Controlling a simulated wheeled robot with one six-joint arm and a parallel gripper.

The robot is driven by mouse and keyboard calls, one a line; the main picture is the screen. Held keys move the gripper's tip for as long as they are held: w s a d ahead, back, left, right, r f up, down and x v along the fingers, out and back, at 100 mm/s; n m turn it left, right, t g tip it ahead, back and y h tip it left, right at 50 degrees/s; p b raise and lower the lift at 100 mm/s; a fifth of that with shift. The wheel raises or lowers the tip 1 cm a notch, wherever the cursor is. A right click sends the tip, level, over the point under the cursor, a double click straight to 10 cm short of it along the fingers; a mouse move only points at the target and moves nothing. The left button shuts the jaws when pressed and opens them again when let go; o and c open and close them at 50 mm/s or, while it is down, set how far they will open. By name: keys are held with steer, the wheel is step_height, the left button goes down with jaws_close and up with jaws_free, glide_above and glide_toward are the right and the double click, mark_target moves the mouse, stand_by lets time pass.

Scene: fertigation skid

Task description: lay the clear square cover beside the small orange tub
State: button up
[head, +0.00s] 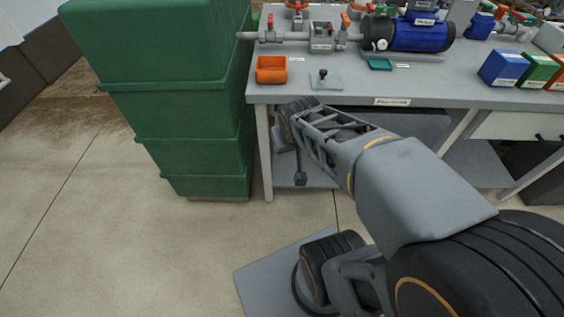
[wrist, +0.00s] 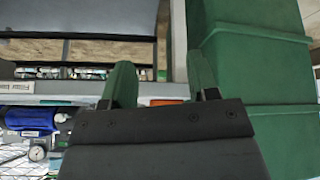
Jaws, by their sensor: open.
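The small orange tub (head: 271,70) stands on the grey bench near its front left corner. The clear square cover (head: 325,79), a thin pale plate with a black knob, lies flat on the bench to the right of the tub, a small gap between them. My gripper (wrist: 162,78) is open, with two green fingers spread and nothing held. A strip of orange, likely the tub (wrist: 165,102), shows between the fingers in the wrist view. The cover is not clearly seen there. In the head view my arm reaches toward the bench's front left, below the top; its fingers are not clear.
Stacked green crates (head: 180,100) stand close against the bench's left side. A small green tray (head: 380,64) lies right of the cover. Pipes and a blue motor (head: 420,33) fill the back. Labelled blue, green and orange boxes (head: 538,70) stand at the right.

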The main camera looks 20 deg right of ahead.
steer(key=s+a+n+g+y, duration=0.1)
steer(key=s+a+g, duration=0.1)
steer(key=s+a, duration=0.3)
steer(key=shift+f+g+y, duration=0.2)
steer(key=shift+g+y, duration=0.1)
